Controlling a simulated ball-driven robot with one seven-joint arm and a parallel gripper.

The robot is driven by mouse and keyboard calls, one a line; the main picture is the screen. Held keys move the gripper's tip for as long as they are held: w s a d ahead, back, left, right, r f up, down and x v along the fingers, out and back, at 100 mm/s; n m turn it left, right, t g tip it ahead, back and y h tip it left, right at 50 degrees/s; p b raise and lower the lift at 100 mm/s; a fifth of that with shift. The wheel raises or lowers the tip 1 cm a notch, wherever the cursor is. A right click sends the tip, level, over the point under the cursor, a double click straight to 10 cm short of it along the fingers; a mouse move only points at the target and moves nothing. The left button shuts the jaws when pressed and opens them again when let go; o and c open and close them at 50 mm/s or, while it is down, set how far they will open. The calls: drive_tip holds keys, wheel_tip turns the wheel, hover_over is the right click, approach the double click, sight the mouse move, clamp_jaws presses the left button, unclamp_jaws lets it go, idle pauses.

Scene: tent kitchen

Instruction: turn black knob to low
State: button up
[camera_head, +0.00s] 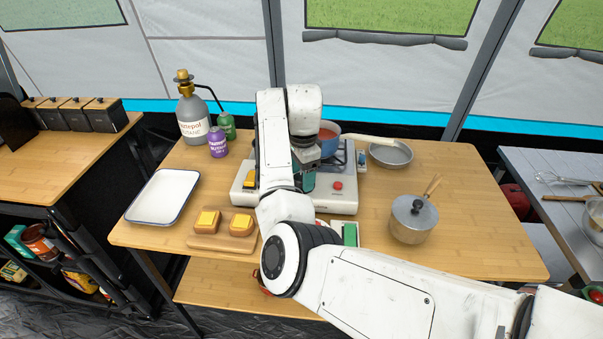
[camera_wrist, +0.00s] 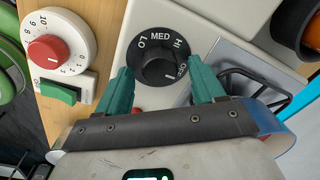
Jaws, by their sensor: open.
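The black knob (camera_wrist: 158,68) is on the front of the white stove (camera_wrist: 121,45), inside a dark dial ring marked LO, MED, HI and OFF. A small white mark shows on the knob's right part, towards the OFF side. My gripper (camera_wrist: 161,77) is open, with one teal finger on the left and one on the right of the knob. I cannot tell whether the fingers touch it. In the head view, the stove (camera_head: 322,203) stands mid-table and my gripper (camera_head: 303,181) is over its front, partly behind my arm. The knob is hidden there.
A timer with a red knob (camera_wrist: 50,52) and green switch lies left in the wrist view. On the table are a blue pot (camera_head: 329,143), a lidded pot (camera_head: 414,219), a pan (camera_head: 391,154), a bread board (camera_head: 205,243), a tray (camera_head: 146,208) and a gas bottle (camera_head: 194,120).

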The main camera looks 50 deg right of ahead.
drive_tip(key=shift+f, duration=0.2)
drive_tip(key=c, duration=1)
